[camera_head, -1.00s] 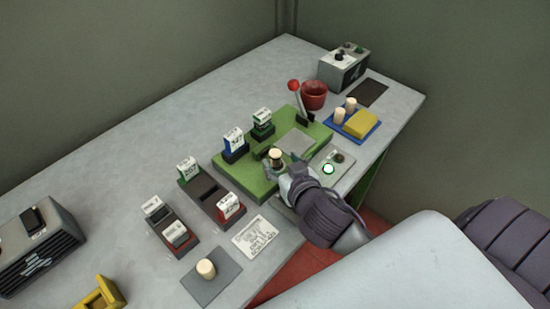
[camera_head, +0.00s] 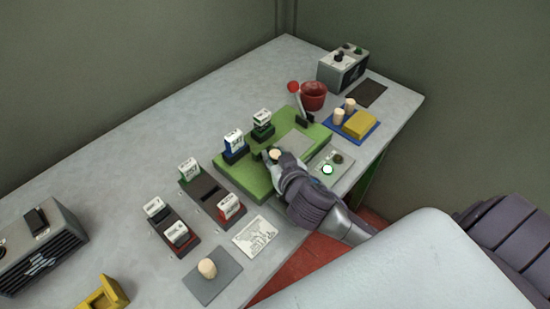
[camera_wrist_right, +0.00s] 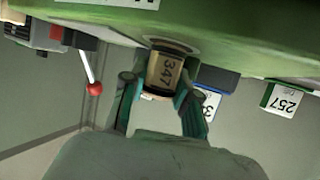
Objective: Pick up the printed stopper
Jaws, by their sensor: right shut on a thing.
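The printed stopper (camera_wrist_right: 165,70), a tan cork with dark digits that look like "347" on its side, sits between the fingertips of my right gripper (camera_wrist_right: 160,92) in the right wrist view. The gripper is shut on it. In the head view only the pale top of this stopper (camera_head: 275,154) shows, at the green machine, with my right gripper (camera_head: 279,159) around it. I cannot tell whether its lower end still touches the machine. My left gripper is not in view.
The green machine (camera_head: 240,180) carries blocks with printed white tags and a red-knobbed lever (camera_head: 294,87). A red cup (camera_head: 313,95) and a blue tray (camera_head: 370,134) with plain stoppers stand behind. A grey mat (camera_head: 215,285) with one plain stopper (camera_head: 207,268) lies in front.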

